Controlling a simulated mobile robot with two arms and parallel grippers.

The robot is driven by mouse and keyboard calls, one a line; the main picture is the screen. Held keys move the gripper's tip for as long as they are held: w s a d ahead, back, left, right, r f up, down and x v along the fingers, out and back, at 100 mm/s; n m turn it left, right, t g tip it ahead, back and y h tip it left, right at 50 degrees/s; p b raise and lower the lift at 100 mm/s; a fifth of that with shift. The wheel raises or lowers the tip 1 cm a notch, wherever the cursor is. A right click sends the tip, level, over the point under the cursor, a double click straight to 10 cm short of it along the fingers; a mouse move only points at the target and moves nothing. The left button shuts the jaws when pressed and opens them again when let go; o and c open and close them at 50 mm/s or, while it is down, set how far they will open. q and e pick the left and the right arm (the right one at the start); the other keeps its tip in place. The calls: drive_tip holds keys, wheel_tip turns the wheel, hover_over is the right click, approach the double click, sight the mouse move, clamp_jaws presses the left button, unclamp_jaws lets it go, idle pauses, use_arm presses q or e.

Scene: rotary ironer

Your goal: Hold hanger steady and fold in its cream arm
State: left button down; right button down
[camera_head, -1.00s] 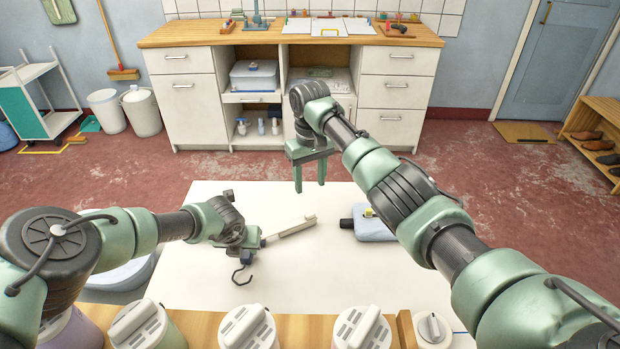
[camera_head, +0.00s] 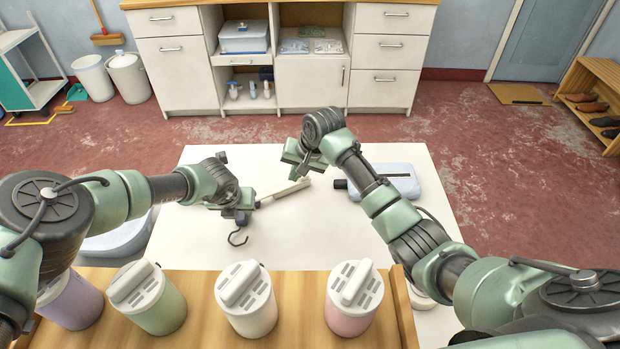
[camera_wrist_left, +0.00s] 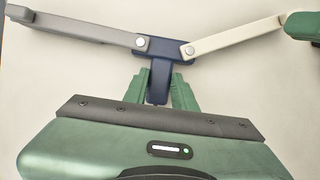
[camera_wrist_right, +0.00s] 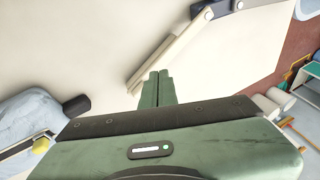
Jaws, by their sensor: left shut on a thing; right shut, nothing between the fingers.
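The cream arm also shows in the head view (camera_head: 285,193), stretched out to the right. My left gripper (camera_head: 243,212) is shut on the navy hub; its fingers (camera_wrist_left: 157,88) sit on either side of the hub's stem. My right gripper (camera_wrist_right: 158,76) is shut and empty, close beside the outer end of the cream arm (camera_wrist_right: 170,48). I cannot tell whether they touch.
A light blue object (camera_head: 385,182) with a black end lies on the white table (camera_head: 330,235), right of the hanger. Several lidded canisters (camera_head: 247,298) stand on the wooden shelf (camera_head: 200,310) in front. The table between shelf and hanger is mostly clear.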

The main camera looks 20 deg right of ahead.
drive_tip(key=s+m+t, duration=0.1)
drive_tip(key=s+m, duration=0.1)
drive_tip(key=s+d+m, duration=0.1)
drive_tip(key=s+m, duration=0.1)
drive_tip(key=s+m+t, duration=0.1)
drive_tip(key=s+m, duration=0.1)
drive_tip(key=shift+s+d+t, duration=0.15)
drive_tip(key=shift+d+t, duration=0.15)
drive_tip(key=shift+d, duration=0.1)
drive_tip(key=s+d+r+m+t+h, duration=0.1)
drive_tip(key=s+d+r+m+t, duration=0.15)
drive_tip(key=s+m, duration=0.3)
approach(305, 180)
drive_tip(key=shift+n, duration=0.25)
drive_tip(key=f, duration=0.4)
drive_tip(key=shift+w, duration=0.25)
drive_tip(key=w, duration=0.3)
drive_tip(key=shift+w+a, duration=0.15)
drive_tip(key=shift+a, duration=0.05)
drive_tip(key=shift+w, duration=0.3)
